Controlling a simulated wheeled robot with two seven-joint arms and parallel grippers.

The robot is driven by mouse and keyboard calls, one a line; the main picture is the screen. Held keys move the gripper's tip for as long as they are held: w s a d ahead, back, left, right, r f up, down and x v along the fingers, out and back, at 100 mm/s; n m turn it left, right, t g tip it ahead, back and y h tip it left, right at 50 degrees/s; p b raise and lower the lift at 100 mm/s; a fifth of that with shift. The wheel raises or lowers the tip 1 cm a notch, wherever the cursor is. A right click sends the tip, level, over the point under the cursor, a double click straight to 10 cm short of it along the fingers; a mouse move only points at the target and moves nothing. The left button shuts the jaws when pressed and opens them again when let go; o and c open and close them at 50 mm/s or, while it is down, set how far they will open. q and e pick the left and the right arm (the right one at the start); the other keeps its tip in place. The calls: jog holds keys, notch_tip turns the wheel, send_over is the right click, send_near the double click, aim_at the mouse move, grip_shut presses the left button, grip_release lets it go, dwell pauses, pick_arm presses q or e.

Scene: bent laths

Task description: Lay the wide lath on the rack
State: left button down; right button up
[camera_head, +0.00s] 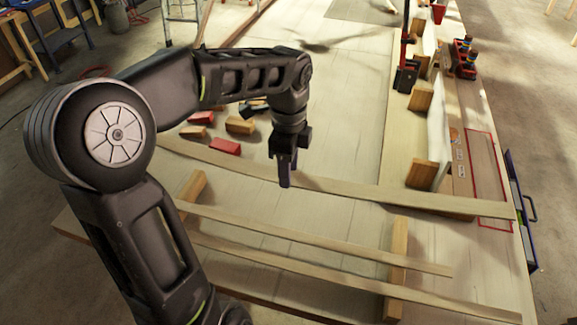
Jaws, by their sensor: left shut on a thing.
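The wide lath (378,194) is a long, pale, bent strip running across the table from left to lower right. My left gripper (285,184) points down at it left of its middle and is shut on it; the fingertips hide part of the lath. The rack shows as two wooden bars, a left one (192,188) and a right one (397,262), in front of the wide lath. Two narrower laths, a shorter one (310,238) and a longer one (300,266), lie across the bars. My right gripper is not in view.
Red and wooden blocks (240,126) lie behind the wide lath. Wooden blocks (421,174) brace a white upright panel (438,135) at right. The lath's right end crosses a red-outlined area (487,170) near the table edge. The table's middle is clear.

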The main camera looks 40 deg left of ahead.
pick_arm(q)
jog(key=shift+f, duration=0.1)
jog(key=shift+f+b, duration=4.25)
jog(key=shift+f, duration=0.9)
jog(key=shift+f+b, duration=0.3)
jog(key=shift+f, duration=0.3)
jog(key=c, duration=0.8)
grip_release()
jog(key=shift+o, duration=1)
jog(key=shift+r, duration=0.15)
jog(key=shift+r+p, duration=2.65)
jog(key=shift+r, duration=0.2)
